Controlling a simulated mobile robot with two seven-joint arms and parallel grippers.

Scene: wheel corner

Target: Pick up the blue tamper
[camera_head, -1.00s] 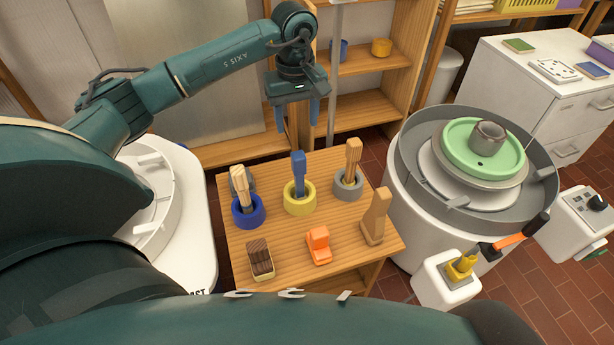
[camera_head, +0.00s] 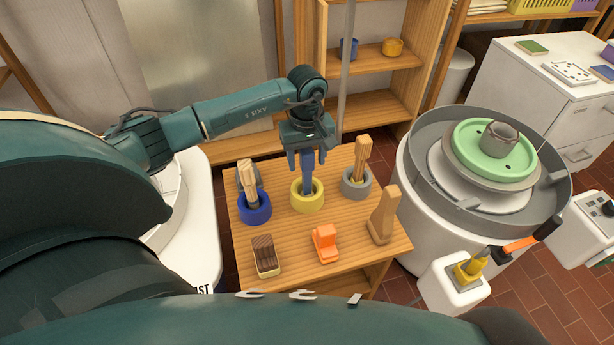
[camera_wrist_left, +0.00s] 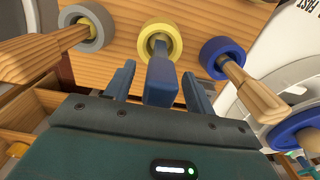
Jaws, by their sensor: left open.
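The blue tamper (camera_head: 308,182) stands upright in a yellow ring holder (camera_head: 307,200) on the small wooden table (camera_head: 282,226). My left gripper (camera_head: 307,160) is open and comes down from above, with its fingers on either side of the tamper's upper part. In the left wrist view the blue tamper (camera_wrist_left: 160,80) lies between the two fingers of my left gripper (camera_wrist_left: 158,80), with a gap showing on each side. The tamper's top is partly hidden by the gripper in the head view. My right gripper is not in view.
Close by stand wooden tools in a blue ring (camera_head: 255,207) and a grey ring (camera_head: 356,182). In front are a brush (camera_head: 266,256), an orange block (camera_head: 325,244) and a wooden tool (camera_head: 383,216). A potter's wheel (camera_head: 490,160) stands at the right.

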